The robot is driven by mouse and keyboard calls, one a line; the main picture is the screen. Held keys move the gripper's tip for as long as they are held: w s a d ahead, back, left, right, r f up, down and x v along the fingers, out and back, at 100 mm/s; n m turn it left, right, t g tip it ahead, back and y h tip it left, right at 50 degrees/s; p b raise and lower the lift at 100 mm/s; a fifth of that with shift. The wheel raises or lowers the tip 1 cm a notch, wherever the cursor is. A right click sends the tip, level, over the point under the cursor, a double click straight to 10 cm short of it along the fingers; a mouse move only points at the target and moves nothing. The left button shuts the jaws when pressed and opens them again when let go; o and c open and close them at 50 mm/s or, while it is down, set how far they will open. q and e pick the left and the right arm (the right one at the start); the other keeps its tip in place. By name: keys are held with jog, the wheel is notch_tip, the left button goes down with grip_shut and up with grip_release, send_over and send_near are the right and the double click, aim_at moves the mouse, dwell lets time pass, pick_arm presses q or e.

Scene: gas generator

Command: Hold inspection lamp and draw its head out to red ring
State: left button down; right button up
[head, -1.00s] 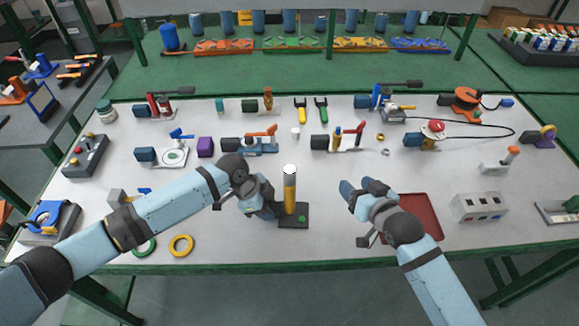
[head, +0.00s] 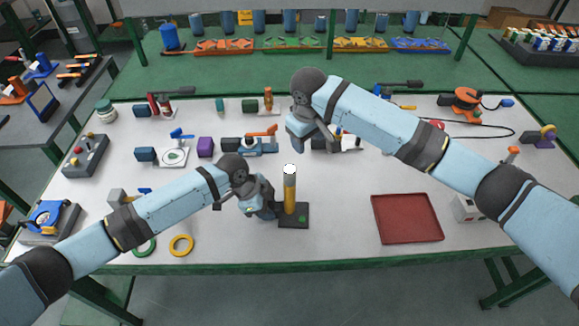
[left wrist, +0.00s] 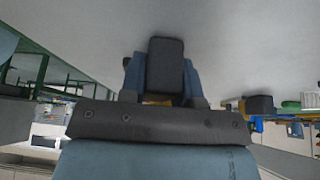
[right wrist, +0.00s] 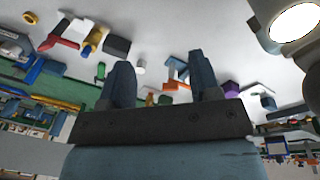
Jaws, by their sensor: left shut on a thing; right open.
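The inspection lamp (head: 290,192) stands upright at the front middle of the table, with a yellow body, grey upper part and bright white top. Its dark base plate (head: 300,222) has a green spot. My left gripper (head: 268,206) is shut on the lamp low down from the left; the left wrist view shows a dark block (left wrist: 166,66) between its fingers. My right gripper (head: 308,138) is open and empty, above and behind the lamp. In the right wrist view the lamp's glowing top (right wrist: 298,22) is at the upper right, outside the fingers. I see no red ring on the lamp.
A red tray (head: 407,218) lies right of the lamp. A yellow ring (head: 181,245) and a green ring (head: 146,247) lie at the front left. Several tools and fixtures line the back, including a purple block (head: 205,147). The table between lamp and tray is clear.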

notch_tip(320, 180, up, 4)
jog(key=d+g+h, duration=0.1)
jog(key=d+h, duration=0.1)
jog(key=n+g+h, duration=0.1)
jog(key=n+h, duration=0.2)
jog(key=n, duration=0.7)
send_near(287, 169)
notch_tip(287, 169, down, 2)
jog(key=x, duration=0.8)
jog(key=shift+d+f, duration=0.15)
jog(key=shift+d, duration=0.35)
jog(key=shift+s, duration=0.1)
jog(key=c, duration=0.8)
